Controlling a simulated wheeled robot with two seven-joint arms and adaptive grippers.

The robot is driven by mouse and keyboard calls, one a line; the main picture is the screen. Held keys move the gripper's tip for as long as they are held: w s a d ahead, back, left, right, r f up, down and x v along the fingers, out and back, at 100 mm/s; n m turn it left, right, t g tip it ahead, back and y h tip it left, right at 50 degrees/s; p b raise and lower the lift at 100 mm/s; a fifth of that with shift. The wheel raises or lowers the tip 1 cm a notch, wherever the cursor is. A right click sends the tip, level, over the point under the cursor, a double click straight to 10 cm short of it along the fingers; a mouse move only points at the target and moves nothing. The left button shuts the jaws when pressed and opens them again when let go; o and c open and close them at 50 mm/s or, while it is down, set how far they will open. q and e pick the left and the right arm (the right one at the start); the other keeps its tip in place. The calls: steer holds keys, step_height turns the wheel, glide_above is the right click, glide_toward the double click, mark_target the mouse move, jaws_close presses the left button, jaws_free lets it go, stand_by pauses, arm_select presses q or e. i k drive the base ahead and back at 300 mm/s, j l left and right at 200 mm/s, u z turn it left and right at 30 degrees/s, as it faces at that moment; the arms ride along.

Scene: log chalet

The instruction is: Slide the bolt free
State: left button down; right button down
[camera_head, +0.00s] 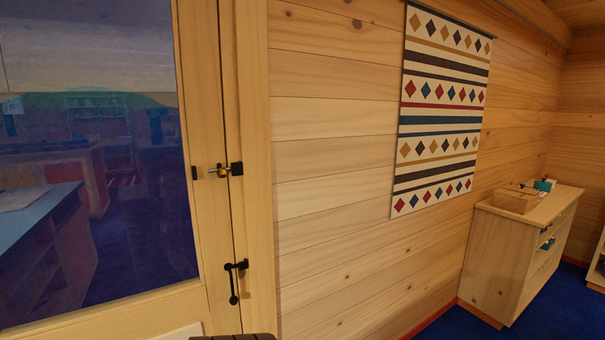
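The bolt (222,170) is a short metallic rod with a brass-coloured part, set across the right side of the glazed door (205,225). Its right end meets a black bracket (237,169) near the seam between door and frame. A smaller black piece (194,172) sits to its left on the door. Below is a black door handle (233,284) with a hanging lever. The door looks closed. Neither of my grippers can be made out in this view.
A wooden cabinet (493,262) with a box (515,199) on top stands at the far right. A patterned hanging (440,115) is on the log wall. A dark ribbed object (233,337), unclear, cuts into the bottom edge. Blue floor is clear at lower right.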

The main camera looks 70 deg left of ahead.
mark_target(222, 173)
steer(key=u, duration=2.8)
